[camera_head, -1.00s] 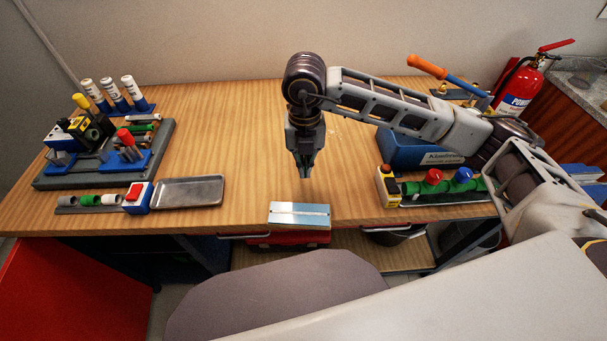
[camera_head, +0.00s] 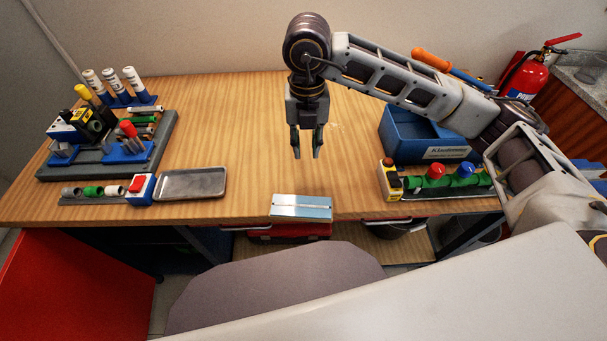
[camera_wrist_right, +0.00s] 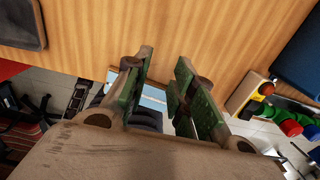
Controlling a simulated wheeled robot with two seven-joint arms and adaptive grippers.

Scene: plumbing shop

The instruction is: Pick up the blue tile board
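The blue tile board (camera_head: 301,206) is a small light-blue slab with a pale line along it. It lies at the front edge of the wooden table, near the middle. In the right wrist view the board (camera_wrist_right: 153,97) shows between the fingers, partly hidden by them. My right gripper (camera_head: 307,156) points down above the table, behind and above the board, apart from it. Its two fingers are spread and nothing is between them. The right gripper also shows in the right wrist view (camera_wrist_right: 160,88). My left gripper is not seen.
A metal tray (camera_head: 191,183) and a red-button box (camera_head: 140,188) stand left of the board. A pipe fixture with red and blue knobs (camera_head: 446,181) and a blue bin (camera_head: 402,143) stand to the right. The table around the board is clear.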

